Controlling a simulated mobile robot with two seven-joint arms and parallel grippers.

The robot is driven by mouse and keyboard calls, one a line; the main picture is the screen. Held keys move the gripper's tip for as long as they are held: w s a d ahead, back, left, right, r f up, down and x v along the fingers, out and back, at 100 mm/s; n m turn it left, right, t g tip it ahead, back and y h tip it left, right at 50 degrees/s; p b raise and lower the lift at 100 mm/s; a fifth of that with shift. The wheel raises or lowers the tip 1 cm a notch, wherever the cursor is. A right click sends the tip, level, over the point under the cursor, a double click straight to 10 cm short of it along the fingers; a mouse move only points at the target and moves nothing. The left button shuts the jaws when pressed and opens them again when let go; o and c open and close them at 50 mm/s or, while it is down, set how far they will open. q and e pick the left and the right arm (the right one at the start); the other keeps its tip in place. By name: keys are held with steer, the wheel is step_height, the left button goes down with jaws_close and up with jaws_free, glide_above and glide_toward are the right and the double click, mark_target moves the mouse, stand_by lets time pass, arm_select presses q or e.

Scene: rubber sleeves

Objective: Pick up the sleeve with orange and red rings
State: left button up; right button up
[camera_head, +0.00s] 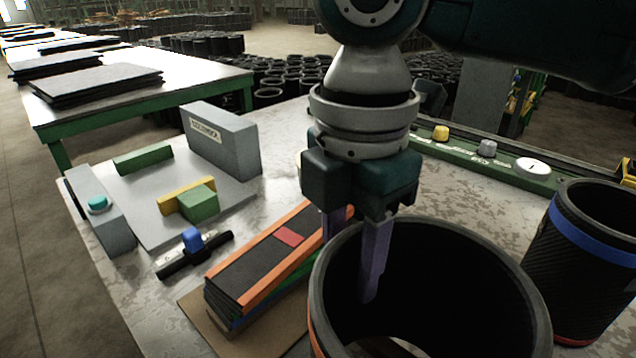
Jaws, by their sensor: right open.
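A black rubber sleeve (534,312) stands open-topped at the front centre. A bit of orange ring shows low on its left side; its lower part is cut off by the frame, and I see no red ring on it. My right gripper (351,268) points down at the sleeve's far left rim and is open. One purple-grey finger reaches down inside the opening. The other is outside, behind the rim, its tip hidden. I cannot tell whether either finger touches the wall. My left gripper is not in view.
Another black sleeve (574,268) with a blue ring and some red at its base stands at the right. Left lie a stack of strips with orange edges (262,255), a black tool with a blue knob (193,240) and a grey fixture (222,142). A green panel with knobs (480,160) runs behind.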

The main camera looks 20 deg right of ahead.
step_height(320, 180, down, 4)
steer(key=shift+r, duration=0.15)
steer(key=shift+c, duration=0.2)
jaws_close()
steer(key=shift+r, duration=0.1)
stand_by(1.1)
